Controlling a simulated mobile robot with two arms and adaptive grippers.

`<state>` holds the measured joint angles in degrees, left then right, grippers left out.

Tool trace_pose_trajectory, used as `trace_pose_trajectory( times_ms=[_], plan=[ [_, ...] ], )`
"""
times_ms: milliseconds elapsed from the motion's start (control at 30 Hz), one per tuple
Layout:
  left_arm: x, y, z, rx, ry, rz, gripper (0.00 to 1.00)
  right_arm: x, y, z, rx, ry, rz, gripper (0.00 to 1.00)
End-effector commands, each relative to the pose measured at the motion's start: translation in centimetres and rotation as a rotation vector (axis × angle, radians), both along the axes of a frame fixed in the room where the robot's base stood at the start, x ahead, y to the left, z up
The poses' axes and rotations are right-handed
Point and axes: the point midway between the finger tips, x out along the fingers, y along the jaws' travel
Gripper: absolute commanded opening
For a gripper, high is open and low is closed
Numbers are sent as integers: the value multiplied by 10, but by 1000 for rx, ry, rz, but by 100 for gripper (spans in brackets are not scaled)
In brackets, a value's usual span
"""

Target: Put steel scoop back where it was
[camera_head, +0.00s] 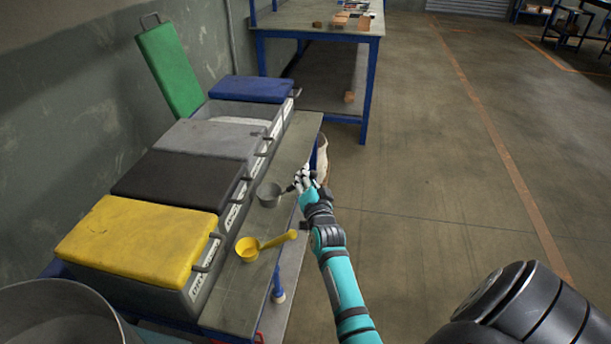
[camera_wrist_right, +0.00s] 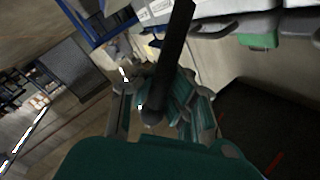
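The steel scoop (camera_head: 269,194) has a grey round bowl and a dark handle. Its bowl shows over the grey bench ledge in front of the bins; I cannot tell whether it touches the ledge. The handle points right to my right gripper (camera_head: 303,180). In the right wrist view the dark handle (camera_wrist_right: 172,60) runs between the fingers of my right gripper (camera_wrist_right: 150,100), which look closed on it near its end. The bowl is not clear in that view. My left gripper is not in view.
Bins with yellow (camera_head: 140,238), black (camera_head: 180,180), grey (camera_head: 210,138) and blue (camera_head: 251,89) lids line the wall; a green lid (camera_head: 169,70) stands open. A yellow scoop (camera_head: 249,249) lies on the ledge nearer me. A bucket (camera_head: 60,315) is at lower left.

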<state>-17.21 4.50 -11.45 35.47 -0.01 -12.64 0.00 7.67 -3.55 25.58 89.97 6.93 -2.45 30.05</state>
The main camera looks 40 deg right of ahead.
Motion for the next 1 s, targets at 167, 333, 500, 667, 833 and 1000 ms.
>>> trace_pose_trajectory(
  times_ms=[167,333,500,667,833,1000],
  plan=[
    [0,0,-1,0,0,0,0,0,0,-1,0,1,1,18],
    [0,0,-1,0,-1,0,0,0,0,-1,0,1,1,29],
    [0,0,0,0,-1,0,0,0,0,0,0,0,0,29],
    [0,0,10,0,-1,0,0,-10,5,2,1,5,1,29],
    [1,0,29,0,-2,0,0,-41,19,3,3,6,1,29],
    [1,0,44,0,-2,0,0,-74,35,0,1,5,1,29]
  ],
)
